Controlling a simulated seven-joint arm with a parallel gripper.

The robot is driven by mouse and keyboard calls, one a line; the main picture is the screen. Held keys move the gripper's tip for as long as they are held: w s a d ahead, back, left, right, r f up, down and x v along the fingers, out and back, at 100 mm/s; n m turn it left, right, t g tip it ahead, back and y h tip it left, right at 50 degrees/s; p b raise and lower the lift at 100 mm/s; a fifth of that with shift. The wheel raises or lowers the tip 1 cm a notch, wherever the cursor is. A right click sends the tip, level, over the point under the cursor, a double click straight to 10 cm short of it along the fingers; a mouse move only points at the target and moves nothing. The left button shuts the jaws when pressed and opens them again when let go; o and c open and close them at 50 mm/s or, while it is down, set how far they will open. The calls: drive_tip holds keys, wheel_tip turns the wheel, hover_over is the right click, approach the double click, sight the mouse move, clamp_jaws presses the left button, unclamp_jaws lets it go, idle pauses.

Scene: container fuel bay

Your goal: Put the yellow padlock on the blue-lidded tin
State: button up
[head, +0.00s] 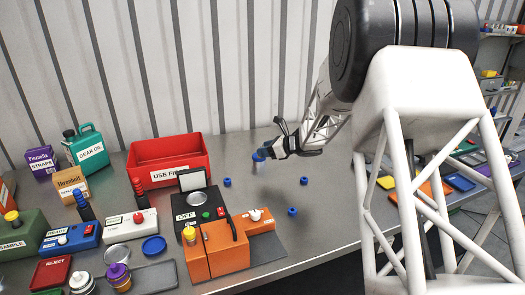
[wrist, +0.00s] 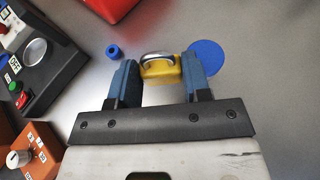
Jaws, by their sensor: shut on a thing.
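A yellow padlock (wrist: 160,68) with a silver shackle is between the blue-padded fingers of my gripper (wrist: 160,82) in the wrist view. My gripper is shut on it. The blue-lidded tin shows in the wrist view as a round blue lid (wrist: 208,55), just beyond and right of the padlock, partly covered by the right finger. In the head view the tin (head: 258,167) stands on the bench at my gripper (head: 266,150), which hides part of it. I cannot make out the padlock there, nor whether it touches the lid.
Several small blue rings (head: 303,180) lie on the steel bench near the tin. A red bin (head: 168,160) stands behind to the left. A black device with a round plate (head: 197,200) and an orange box (head: 215,250) stand at front left. Bench right of the tin is mostly clear.

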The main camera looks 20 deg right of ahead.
drive_tip(key=shift+w+d+f, duration=0.1)
drive_tip(key=shift+w+d, duration=0.15)
drive_tip(key=shift+w, duration=0.9)
drive_tip(key=shift+w+d+f, duration=0.1)
drive_tip(key=shift+w+d, duration=0.1)
drive_tip(key=shift+w, duration=1)
drive_tip(key=shift+w+d+f, duration=0.1)
drive_tip(key=shift+w+d, duration=0.15)
drive_tip(key=shift+w, duration=0.9)
drive_tip(key=shift+f, duration=0.1)
drive_tip(key=shift+f, duration=1.7)
drive_tip(key=shift+f, duration=0.1)
drive_tip(key=o, duration=1)
drive_tip(key=shift+c, duration=0.2)
drive_tip(key=shift+s+d, duration=0.1)
drive_tip(key=v, duration=1.2)
